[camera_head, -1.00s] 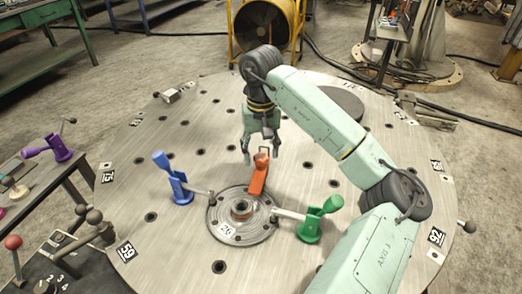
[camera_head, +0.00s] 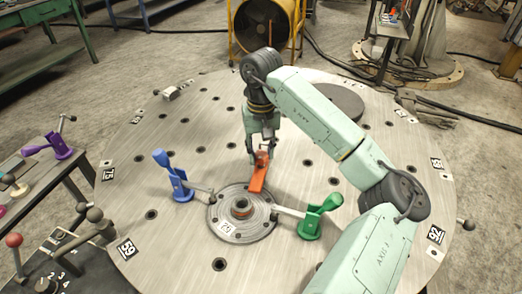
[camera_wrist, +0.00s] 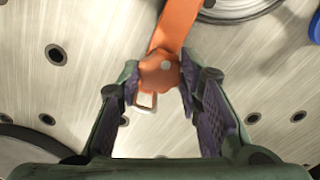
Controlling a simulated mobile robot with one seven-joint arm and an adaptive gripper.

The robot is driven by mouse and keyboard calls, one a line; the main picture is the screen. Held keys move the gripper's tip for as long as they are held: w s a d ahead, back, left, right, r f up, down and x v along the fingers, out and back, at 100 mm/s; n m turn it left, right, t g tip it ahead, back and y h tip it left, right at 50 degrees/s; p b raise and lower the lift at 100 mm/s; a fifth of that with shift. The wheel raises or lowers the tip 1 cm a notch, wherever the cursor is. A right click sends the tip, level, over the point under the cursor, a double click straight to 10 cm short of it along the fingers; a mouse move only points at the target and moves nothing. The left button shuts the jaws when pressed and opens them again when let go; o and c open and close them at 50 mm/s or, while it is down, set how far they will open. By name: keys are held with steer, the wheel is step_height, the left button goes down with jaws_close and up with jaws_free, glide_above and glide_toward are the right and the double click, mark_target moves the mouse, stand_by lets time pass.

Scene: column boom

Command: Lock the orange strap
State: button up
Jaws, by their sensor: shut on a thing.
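The orange strap (camera_head: 258,181) lies at the far edge of the round flange (camera_head: 266,228) on the big metal table. In the wrist view its band (camera_wrist: 176,27) runs up toward the flange. Its knobbed end (camera_wrist: 158,74) sits between my fingertips, with a small pale-centred loop (camera_wrist: 146,102) below it. My gripper (camera_head: 261,158) points down over the strap's outer end and is shut on it; it also shows in the wrist view (camera_wrist: 160,80). The fingers partly hide the strap's end in the head view.
A blue clamp (camera_head: 179,184) stands left of the flange and a green clamp (camera_head: 315,217) right of it, both with arms reaching its rim. The round table (camera_head: 180,120) is otherwise mostly bare, with holes. A side bench with a purple clamp (camera_head: 60,147) stands at left.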

steer(key=shift+c, duration=0.9)
